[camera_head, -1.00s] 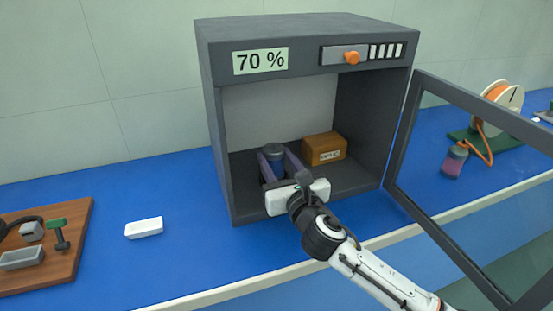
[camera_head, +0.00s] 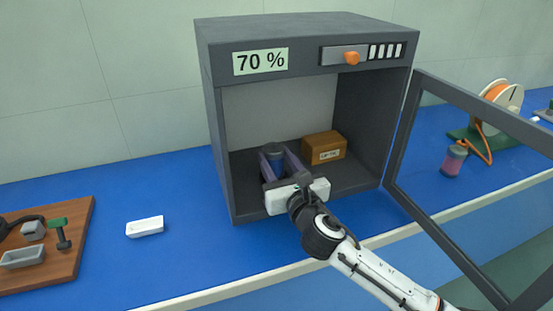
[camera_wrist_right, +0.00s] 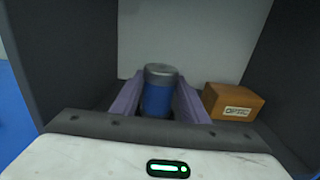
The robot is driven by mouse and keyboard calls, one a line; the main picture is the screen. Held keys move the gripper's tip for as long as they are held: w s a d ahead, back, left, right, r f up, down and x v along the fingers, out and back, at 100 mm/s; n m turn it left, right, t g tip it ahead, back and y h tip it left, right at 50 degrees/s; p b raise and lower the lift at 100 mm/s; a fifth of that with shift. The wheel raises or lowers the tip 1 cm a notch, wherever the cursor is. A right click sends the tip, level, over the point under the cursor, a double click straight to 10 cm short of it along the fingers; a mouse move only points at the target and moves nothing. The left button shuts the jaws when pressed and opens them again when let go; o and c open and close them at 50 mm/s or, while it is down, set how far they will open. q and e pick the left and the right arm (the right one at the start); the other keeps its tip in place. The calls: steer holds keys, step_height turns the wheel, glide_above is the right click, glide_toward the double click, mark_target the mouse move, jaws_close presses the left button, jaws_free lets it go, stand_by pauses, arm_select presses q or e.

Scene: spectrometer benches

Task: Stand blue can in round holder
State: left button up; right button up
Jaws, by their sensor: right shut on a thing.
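The blue can (camera_head: 276,156) with a grey lid stands upright inside the dark open cabinet, between the purple fingers of my right gripper (camera_head: 282,164). The right gripper is shut on it. In the right wrist view the blue can (camera_wrist_right: 158,92) shows between both fingers of the right gripper (camera_wrist_right: 158,98), with its base hidden behind the gripper body. The round holder cannot be made out; whatever is under the can is hidden. My left gripper is not in view.
The dark cabinet (camera_head: 218,120) has its glass door (camera_head: 400,130) swung open to the right. A brown labelled box (camera_head: 324,147) sits right of the can. A white block (camera_head: 145,226) and a wooden board (camera_head: 75,262) lie left; a spool (camera_head: 503,97) and pink jar (camera_head: 453,160) stand right.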

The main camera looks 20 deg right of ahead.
mark_target(277, 165)
steer(key=shift+f+b, duration=0.5)
steer(key=shift+f, duration=0.15)
steer(key=o, duration=0.8)
steer(key=shift+o, duration=0.2)
steer(key=shift+s+r+p, duration=0.1)
steer(key=shift+s+p, duration=0.9)
steer(key=shift+s, duration=1.9)
steer(key=shift+s+p, duration=0.35)
steer(key=shift+s, duration=2.3)
